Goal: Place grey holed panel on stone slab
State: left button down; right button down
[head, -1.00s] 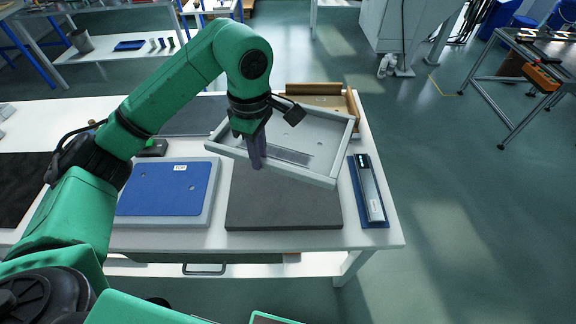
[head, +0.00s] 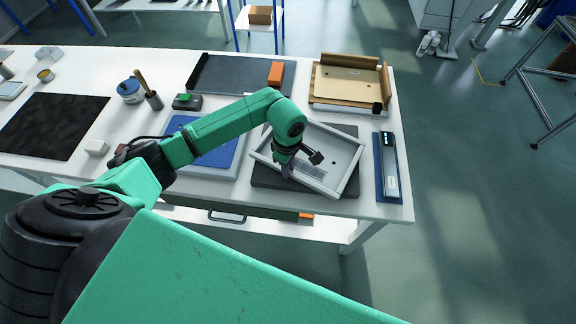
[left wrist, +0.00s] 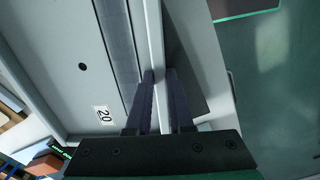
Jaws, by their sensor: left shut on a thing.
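The grey holed panel (head: 340,148) is a shallow light-grey tray with raised rims, a small hole and a slotted strip. It lies over the dark stone slab (head: 268,181), turned at an angle to it, with one corner near the slab's front edge. I cannot tell whether it touches the slab. My left gripper (head: 286,172) is shut on the panel's near-left rim. In the left wrist view, the fingers (left wrist: 159,76) clasp the panel's rim, beside a "20" label on the panel (left wrist: 75,35). My right gripper is out of view.
A blue pad on a grey plate (head: 190,135) lies left of the slab. A blue-based level-like instrument (head: 388,165) lies close on the right. A wooden tray (head: 350,85) stands behind. A dark plate with an orange block (head: 276,73) lies at the back.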

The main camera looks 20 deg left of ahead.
pick_arm(q)
jog(key=c, duration=0.8)
grip_release()
jog(key=shift+r, duration=0.1)
notch_tip(320, 180, up, 12)
jog(key=b, duration=0.3)
jog(key=shift+b, duration=0.4)
